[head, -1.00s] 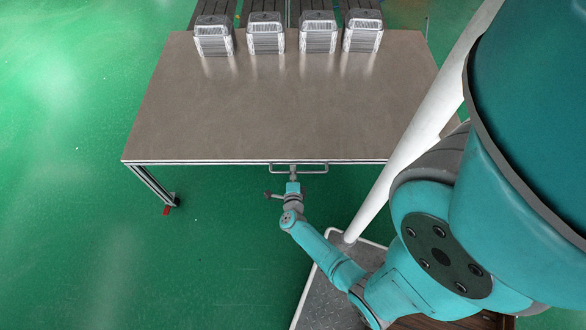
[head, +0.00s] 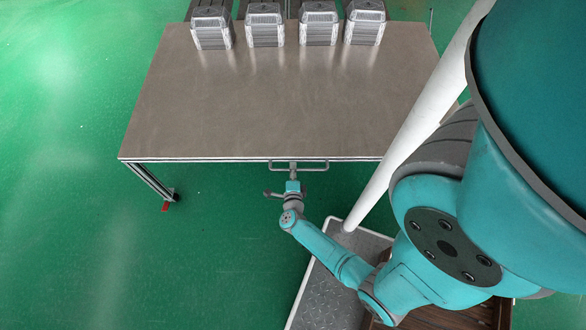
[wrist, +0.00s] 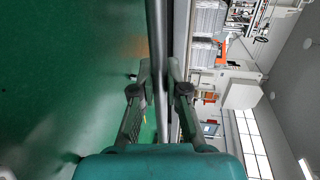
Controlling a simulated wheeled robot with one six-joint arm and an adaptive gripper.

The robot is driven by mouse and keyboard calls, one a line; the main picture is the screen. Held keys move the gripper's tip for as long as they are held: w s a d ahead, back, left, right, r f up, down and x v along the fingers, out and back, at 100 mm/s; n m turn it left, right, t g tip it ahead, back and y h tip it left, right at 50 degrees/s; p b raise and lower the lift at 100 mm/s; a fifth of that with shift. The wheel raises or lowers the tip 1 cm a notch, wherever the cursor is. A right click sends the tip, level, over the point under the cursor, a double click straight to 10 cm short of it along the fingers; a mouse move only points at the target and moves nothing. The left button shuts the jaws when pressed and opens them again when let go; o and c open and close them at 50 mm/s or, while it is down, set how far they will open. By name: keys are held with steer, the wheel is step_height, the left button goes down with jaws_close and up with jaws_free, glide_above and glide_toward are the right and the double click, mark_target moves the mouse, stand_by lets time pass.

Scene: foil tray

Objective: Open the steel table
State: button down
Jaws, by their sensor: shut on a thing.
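The steel table (head: 270,115) has a flat brown-grey top and fills the upper middle of the head view. A bar handle (head: 315,167) sticks out from the middle of its front edge. My gripper (head: 293,170) reaches the handle from the front. In the wrist view my gripper (wrist: 160,80) has one finger on each side of the long handle bar (wrist: 156,30) and is shut on it. The table's edge (wrist: 181,40) runs alongside the bar there. The exact finger contact is dark and hard to see.
Several silver foil-like containers (head: 212,27) stand along the table's far edge. A table leg (head: 152,180) with a red-marked foot is at the front left. Green floor (head: 70,220) is open to the left and in front. A white pole (head: 400,150) crosses the right side.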

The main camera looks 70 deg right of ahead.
steer(key=shift+s+f, duration=0.1)
steer(key=c, duration=1.2)
jaws_free()
steer(key=shift+a, duration=0.1)
steer(key=shift+v, duration=5.9)
